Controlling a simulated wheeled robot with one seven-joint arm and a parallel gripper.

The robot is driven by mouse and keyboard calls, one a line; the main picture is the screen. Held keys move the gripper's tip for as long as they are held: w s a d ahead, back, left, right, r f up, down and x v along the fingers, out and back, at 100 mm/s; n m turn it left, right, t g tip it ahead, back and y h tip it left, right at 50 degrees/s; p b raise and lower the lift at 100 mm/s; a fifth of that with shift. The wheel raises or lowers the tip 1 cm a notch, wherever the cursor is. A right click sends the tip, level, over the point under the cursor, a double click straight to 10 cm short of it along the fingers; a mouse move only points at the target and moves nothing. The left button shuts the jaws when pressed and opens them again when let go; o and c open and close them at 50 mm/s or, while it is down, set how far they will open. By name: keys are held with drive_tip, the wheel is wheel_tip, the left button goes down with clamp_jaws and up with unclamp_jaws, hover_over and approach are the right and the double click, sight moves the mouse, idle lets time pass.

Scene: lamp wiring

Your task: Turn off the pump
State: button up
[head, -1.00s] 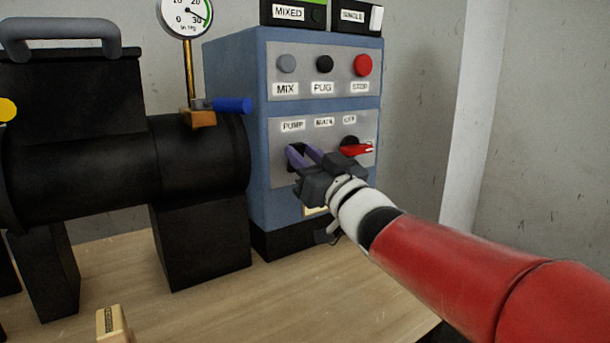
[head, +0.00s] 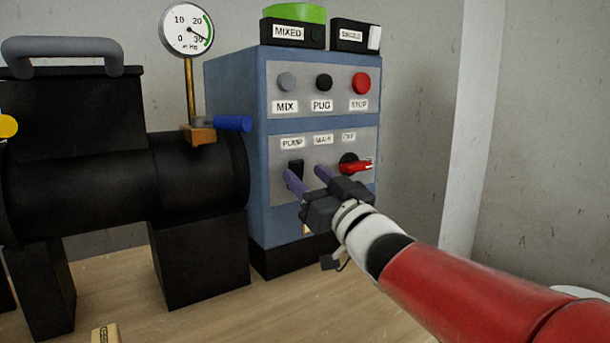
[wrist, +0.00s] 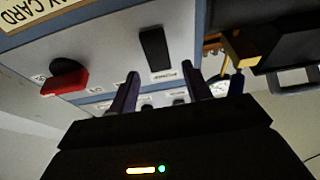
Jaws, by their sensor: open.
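The pump switch (head: 295,168) is a black rocker under the PUMP label (head: 292,142) on the lower grey panel of the blue control box (head: 232,130). In the wrist view the switch (wrist: 154,48) shows as a dark upright bar, in line with the gap between my fingers. My gripper (head: 307,174) is open and empty in front of the lower panel, its two purple fingers apart. In the wrist view the gripper (wrist: 160,72) has one finger to each side of the switch's line. I cannot tell whether a fingertip touches the panel.
A red rotary knob (head: 356,166) marked OFF sits just right of my gripper. Above are the grey MIX, black PUG and red STOP (head: 361,83) buttons. A black machine (head: 120,180) with a gauge (head: 187,30) and blue-handled valve (head: 232,123) stands left.

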drive_tip(key=v, duration=0.6)
drive_tip(key=s+d+f+m+g+h+p, duration=0.45)
drive_tip(key=d+f+m+h, duration=0.3)
drive_tip(key=d+h, duration=0.4)
drive_tip(key=s+f+g+p, duration=0.4)
drive_tip(key=s+f+g, duration=0.4)
drive_tip(key=s, duration=0.8)
wheel_tip(320, 180, down, 2)
drive_tip(key=shift+f+n+h, duration=0.1)
drive_tip(key=shift+n+h, duration=0.25)
